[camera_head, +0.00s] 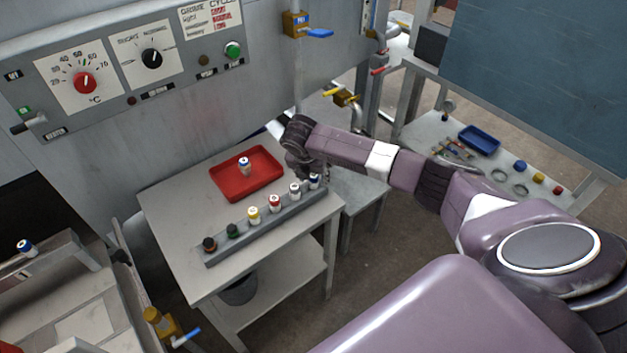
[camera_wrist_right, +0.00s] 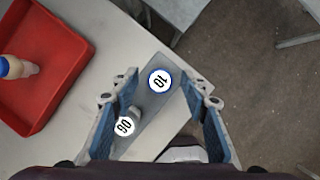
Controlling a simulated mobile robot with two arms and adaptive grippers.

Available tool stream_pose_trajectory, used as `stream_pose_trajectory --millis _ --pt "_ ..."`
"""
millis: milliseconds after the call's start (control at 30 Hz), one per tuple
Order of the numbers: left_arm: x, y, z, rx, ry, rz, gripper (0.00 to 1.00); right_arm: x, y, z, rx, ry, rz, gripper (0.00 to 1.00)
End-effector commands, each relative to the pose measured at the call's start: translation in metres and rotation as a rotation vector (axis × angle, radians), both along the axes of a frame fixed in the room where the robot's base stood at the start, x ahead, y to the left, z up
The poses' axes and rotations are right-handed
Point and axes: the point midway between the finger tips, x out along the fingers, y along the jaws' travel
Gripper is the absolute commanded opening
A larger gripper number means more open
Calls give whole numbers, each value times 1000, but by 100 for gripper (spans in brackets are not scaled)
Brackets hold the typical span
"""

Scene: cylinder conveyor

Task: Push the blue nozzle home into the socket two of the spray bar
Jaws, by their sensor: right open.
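The grey spray bar (camera_head: 262,229) lies on the table with several capped nozzles standing in a row along it. A blue-marked nozzle (camera_head: 314,181) stands at its right end, partly hidden by my right gripper (camera_head: 311,170). In the wrist view, that nozzle's white top (camera_wrist_right: 160,80) has a blue rim and the number 10. My right gripper (camera_wrist_right: 164,92) is open, its fingers on either side of the bar with the blue-rimmed nozzle between them. A second white-topped nozzle (camera_wrist_right: 124,127) is close to the left finger. The nozzle's seating depth cannot be told. My left gripper is not in view.
A red tray (camera_head: 222,186) behind the bar holds another nozzle with a blue top (camera_head: 244,165). The table's front (camera_head: 210,288) is clear. A grey control panel (camera_head: 120,75) rises behind. Another blue-marked nozzle (camera_head: 25,247) is at the far left, and a side table (camera_head: 430,128) stands at right.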

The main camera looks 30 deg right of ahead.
Motion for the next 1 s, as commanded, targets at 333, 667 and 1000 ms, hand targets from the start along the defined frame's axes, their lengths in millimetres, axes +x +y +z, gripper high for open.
stream_pose_trajectory --millis 333,667,1000 --pt "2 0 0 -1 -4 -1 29 0 0 0 0 0 0 23" --pt "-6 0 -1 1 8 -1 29 0 0 0 -1 -1 0 0" --pt "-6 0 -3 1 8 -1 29 1 -1 15 -1 -4 0 0"
